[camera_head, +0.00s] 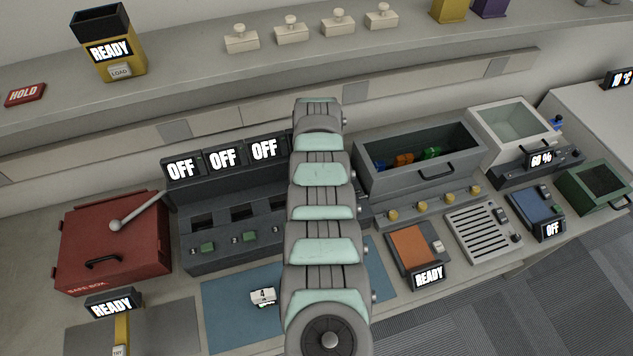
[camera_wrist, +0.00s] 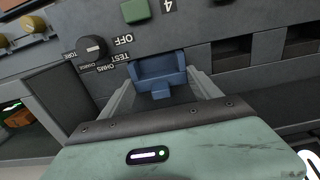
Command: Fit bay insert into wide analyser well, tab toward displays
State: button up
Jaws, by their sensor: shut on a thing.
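The blue bay insert (camera_wrist: 160,70) shows in the wrist view as a U-shaped block with a small tab that points toward the lower edge of the picture. My gripper (camera_wrist: 162,84) is shut on it, with a grey finger on each side. The insert is at the dark grey analyser's front panel (camera_wrist: 240,15). Whether it is seated in the wide well or just above it, I cannot tell. In the head view the analyser (camera_head: 225,255) shows several displays reading OFF (camera_head: 223,158). My arm hides the gripper, the insert and the wide well there.
A dial (camera_wrist: 92,47) and a green button (camera_wrist: 135,10) are close to the insert. A blue mat (camera_head: 225,305) with a white tag (camera_head: 263,296) lies in front of the analyser. A red safe box (camera_head: 110,245) stands left, a grey bin (camera_head: 425,170) right.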

jog(key=shift+f, duration=0.2)
jog(key=o, duration=1.5)
jog(key=shift+c, duration=0.2)
notch_tip(320, 180, up, 3)
jog(key=shift+r+p, duration=0.1)
jog(key=shift+p, duration=0.8)
notch_tip(320, 180, up, 4)
jog(key=shift+r, duration=0.1)
jog(key=shift+r, duration=0.15)
